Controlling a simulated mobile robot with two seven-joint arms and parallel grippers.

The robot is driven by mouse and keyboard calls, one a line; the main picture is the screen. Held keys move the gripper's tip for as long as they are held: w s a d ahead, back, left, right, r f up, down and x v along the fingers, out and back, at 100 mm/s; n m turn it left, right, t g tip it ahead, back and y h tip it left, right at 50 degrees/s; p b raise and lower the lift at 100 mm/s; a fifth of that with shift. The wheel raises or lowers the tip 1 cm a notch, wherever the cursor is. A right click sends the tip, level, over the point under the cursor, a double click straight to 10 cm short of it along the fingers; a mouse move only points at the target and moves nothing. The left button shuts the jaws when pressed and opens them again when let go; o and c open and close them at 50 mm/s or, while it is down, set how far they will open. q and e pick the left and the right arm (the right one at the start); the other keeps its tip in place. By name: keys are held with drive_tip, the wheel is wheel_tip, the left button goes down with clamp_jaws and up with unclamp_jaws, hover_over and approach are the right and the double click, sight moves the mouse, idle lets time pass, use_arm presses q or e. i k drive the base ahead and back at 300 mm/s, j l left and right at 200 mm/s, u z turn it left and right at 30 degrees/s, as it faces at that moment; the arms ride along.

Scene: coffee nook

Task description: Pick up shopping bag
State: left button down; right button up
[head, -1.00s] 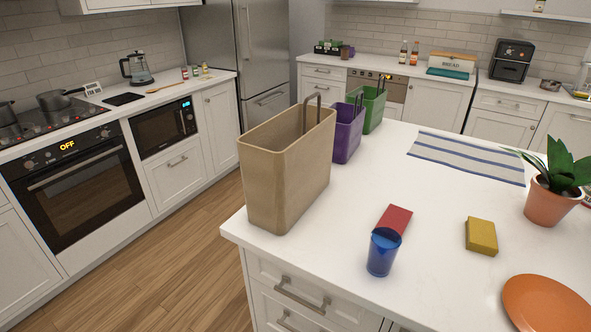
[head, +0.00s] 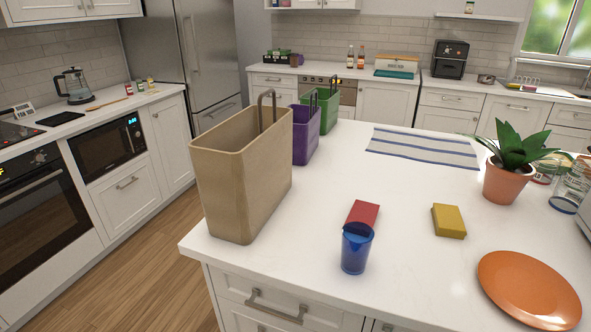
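Three upright open-topped shopping bags with loop handles stand in a row on the left part of the white island. The large tan bag (head: 240,180) is nearest, at the island's left front corner. The purple bag (head: 306,136) is behind it, and the green bag (head: 329,113) is farthest back. The tan bag hides part of the purple one, and the purple one hides part of the green one. Neither of my grippers is in the head view.
On the island (head: 400,200) are a blue cup (head: 356,250), a red block (head: 363,213), a yellow block (head: 448,220), an orange plate (head: 528,288), a potted plant (head: 508,180) and a striped cloth (head: 420,148). Wooden floor (head: 150,255) lies open left of the island.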

sight(242, 165)
drive_tip(key=i+j+z, duration=0.25)
drive_tip(key=j, duration=0.45)
drive_tip(key=j+z, duration=0.25)
drive_tip(key=j, duration=0.4)
drive_tip(key=i+j+z, duration=0.25)
drive_tip(key=j, duration=0.5)
drive_tip(key=k, duration=0.1)
